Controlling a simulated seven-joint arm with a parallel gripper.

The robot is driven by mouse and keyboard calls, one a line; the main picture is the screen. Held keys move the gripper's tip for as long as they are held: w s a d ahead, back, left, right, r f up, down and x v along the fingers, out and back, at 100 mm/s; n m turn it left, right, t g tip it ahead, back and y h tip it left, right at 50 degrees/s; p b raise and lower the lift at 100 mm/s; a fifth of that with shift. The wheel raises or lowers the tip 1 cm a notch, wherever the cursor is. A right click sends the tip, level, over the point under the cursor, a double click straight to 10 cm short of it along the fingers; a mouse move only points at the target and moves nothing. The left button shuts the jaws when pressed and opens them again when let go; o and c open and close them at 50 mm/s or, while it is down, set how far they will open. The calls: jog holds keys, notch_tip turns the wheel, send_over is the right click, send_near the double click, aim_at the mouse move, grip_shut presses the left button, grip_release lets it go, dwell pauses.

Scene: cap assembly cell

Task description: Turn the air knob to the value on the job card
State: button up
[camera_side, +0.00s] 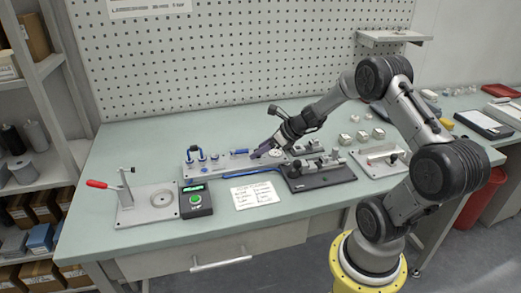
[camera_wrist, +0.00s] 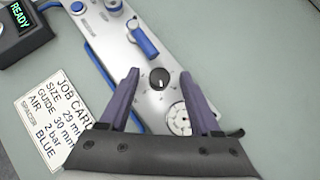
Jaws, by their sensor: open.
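The air knob (camera_wrist: 159,78) is a small black round knob with a white pointer line, on a grey metal panel (camera_wrist: 118,47) with marks around it. My gripper (camera_wrist: 160,88) is open, its two purple fingers on either side of the knob and apart from it in the wrist view. In the side view my gripper (camera_side: 262,152) is low over the right part of the panel and hides the knob. The job card (camera_wrist: 54,117) lies on the bench and reads size 29 mm, guide 30 mm, air 2 bar, blue. The card also shows in the side view (camera_side: 255,194).
A round white dial (camera_wrist: 180,122) sits on the panel near the right finger. A blue-handled valve (camera_wrist: 143,40) is just beyond the knob. A control box (camera_side: 196,199) reads READY. A dark fixture (camera_side: 318,176) stands right of the panel. The bench front is clear.

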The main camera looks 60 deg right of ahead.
jog(key=shift+w+f, duration=0.15)
grip_shut()
dwell(0.5)
jog(key=n+y, duration=0.2)
jog(key=n, duration=0.1)
jog(key=shift+d+n+g+y, duration=0.25)
jog(key=shift+n+g+y, duration=0.05)
jog(key=shift+y, duration=0.1)
jog(key=shift+w+d+n+g+y, duration=0.1)
jog(key=shift+n+g+y, duration=0.9)
jog(key=shift+n, duration=0.8)
jog(key=shift+y, duration=0.3)
